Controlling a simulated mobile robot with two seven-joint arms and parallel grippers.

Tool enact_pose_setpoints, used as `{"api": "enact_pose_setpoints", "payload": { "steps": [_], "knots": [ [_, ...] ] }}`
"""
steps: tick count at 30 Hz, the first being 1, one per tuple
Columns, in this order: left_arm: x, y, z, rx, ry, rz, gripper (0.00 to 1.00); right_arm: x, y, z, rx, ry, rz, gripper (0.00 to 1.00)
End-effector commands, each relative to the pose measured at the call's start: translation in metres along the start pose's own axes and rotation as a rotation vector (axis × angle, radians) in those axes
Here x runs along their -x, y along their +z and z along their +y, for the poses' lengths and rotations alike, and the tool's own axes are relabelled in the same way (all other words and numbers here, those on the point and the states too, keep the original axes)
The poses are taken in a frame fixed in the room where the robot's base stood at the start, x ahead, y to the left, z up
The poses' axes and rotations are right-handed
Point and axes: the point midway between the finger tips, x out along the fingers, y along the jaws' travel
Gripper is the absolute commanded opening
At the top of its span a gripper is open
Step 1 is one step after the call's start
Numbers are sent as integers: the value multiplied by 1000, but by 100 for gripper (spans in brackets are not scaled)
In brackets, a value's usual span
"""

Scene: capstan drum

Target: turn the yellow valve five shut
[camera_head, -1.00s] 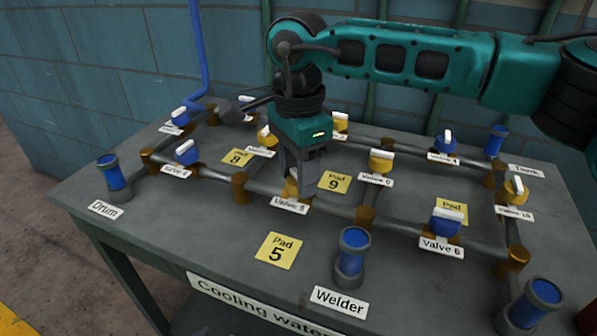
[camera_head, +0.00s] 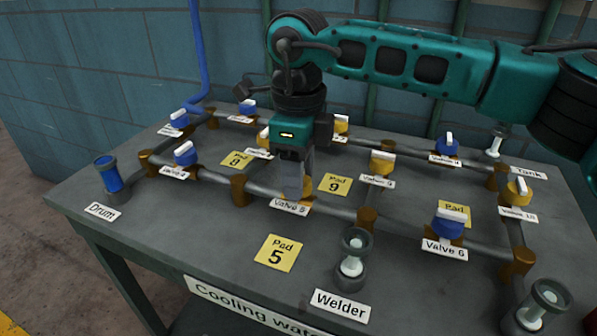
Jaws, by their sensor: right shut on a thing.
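The yellow valve five (camera_head: 304,203) sits on the pipe run in the middle of the table, behind its white "Valve 5" label (camera_head: 289,208). My right gripper (camera_head: 292,188) points down on it from above and is shut on its handle. The fingers hide the handle and most of the valve body, so I cannot see the handle's angle directly. My left gripper is not in view.
Other blue and yellow valves with white handles stand close by, including valve 6 (camera_head: 447,224) and a yellow valve (camera_head: 382,162). The Drum cylinder (camera_head: 108,173) is blue; the Welder cylinder (camera_head: 355,255) is clear. The table front around Pad 5 (camera_head: 278,253) is free.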

Motion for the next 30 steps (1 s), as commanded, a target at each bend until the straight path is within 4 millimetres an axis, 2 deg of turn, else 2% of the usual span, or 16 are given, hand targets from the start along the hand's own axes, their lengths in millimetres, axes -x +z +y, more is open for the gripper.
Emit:
{"api": "enact_pose_setpoints", "payload": {
  "steps": [9, 23, 24, 30],
  "knots": [
    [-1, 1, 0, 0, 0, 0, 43, 1, 0, -1, -91, -2, 0, 13],
    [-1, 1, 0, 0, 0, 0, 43, 1, 0, -1, -102, -2, -1, 13],
    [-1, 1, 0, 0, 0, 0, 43, 1, 0, -1, -101, -2, -1, 47],
    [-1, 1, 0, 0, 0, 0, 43, 1, 0, 0, -100, -1, -1, 66]
  ]
}}
